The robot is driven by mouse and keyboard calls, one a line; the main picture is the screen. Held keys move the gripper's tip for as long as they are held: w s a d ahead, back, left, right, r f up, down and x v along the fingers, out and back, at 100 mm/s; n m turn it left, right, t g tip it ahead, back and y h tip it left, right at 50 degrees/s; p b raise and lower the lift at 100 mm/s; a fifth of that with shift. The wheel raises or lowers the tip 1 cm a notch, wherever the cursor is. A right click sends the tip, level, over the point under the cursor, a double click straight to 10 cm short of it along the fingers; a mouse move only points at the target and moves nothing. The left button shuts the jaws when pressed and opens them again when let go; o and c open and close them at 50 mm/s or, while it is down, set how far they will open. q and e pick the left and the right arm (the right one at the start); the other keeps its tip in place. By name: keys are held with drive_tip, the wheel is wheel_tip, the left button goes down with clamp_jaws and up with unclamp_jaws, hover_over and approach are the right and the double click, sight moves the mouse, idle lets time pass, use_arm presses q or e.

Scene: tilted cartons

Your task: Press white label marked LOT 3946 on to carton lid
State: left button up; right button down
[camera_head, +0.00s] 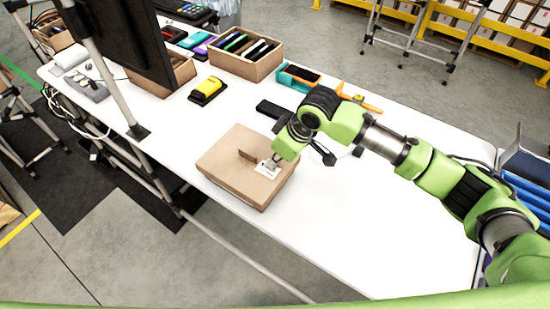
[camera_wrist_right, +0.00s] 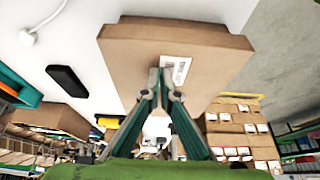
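The brown carton (camera_head: 225,161) sits on the white table, and its lid also fills the upper middle of the right wrist view (camera_wrist_right: 135,58). A small white label (camera_head: 266,171) with dark print lies against the lid near its right side. It also shows in the right wrist view (camera_wrist_right: 182,66), but its print is too small to read. My right gripper (camera_head: 274,161) is at the label, fingers pointing down at the lid. In the right wrist view its fingertips (camera_wrist_right: 163,77) are close together at the label's edge. Whether they pinch it is unclear. My left gripper is out of view.
A black flat item (camera_head: 272,109) lies behind the carton. A yellow and black device (camera_head: 208,91) and an open box of upright items (camera_head: 247,55) stand farther back. A dark monitor (camera_head: 118,38) rises at the left. The table's front right is clear.

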drive_tip(key=shift+f, duration=0.1)
drive_tip(key=c, duration=2.2)
unclamp_jaws()
drive_tip(key=p+v, duration=0.2)
drive_tip(key=v, duration=0.4)
drive_tip(key=w+a+p+v, duration=0.1)
drive_tip(key=p+v, duration=0.1)
drive_tip(key=v, duration=0.3)
drive_tip(key=a+r+p+v, duration=0.1)
drive_tip(key=p+v, duration=0.1)
drive_tip(key=v, duration=0.4)
drive_tip(key=shift+w+d+r+p, duration=0.1)
drive_tip(key=shift+w+r+p, duration=0.05)
drive_tip(key=shift+r+p, duration=0.2)
drive_tip(key=shift+f, duration=0.1)
